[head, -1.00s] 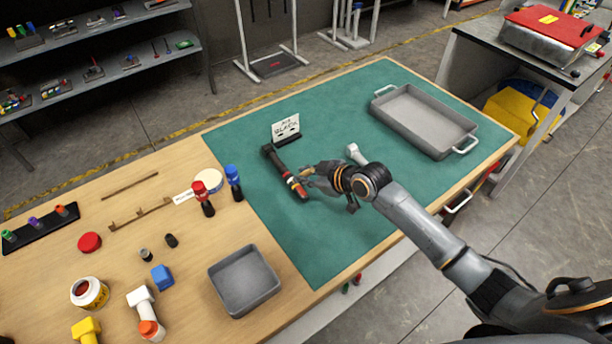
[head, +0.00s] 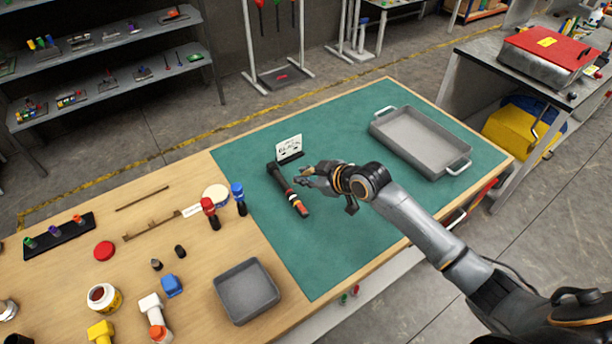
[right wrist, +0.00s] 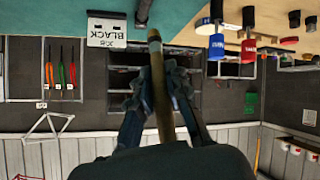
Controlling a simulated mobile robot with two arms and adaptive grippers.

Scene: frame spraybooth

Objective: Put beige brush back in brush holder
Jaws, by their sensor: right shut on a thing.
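My right gripper (head: 308,178) hovers over the green mat (head: 330,245), beside a dark bar with red and orange bands (head: 287,190). In the right wrist view its two fingers (right wrist: 162,95) are shut on a tan-brown stick (right wrist: 156,75), which I take to be the beige brush. The stick's far end points towards the mat and the white "BLACK" card (right wrist: 107,30). In the head view the gripper and arm hide the stick, and I cannot make out bristles. I cannot tell for sure which thing is the brush holder. My left gripper is not in view.
The card (head: 289,148) stands at the dark bar's far end. A grey handled tray (head: 425,143) is at the mat's back right. A small grey tray (head: 247,291), red (head: 210,213) and blue (head: 239,199) bottles stand left. The mat's front part is clear.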

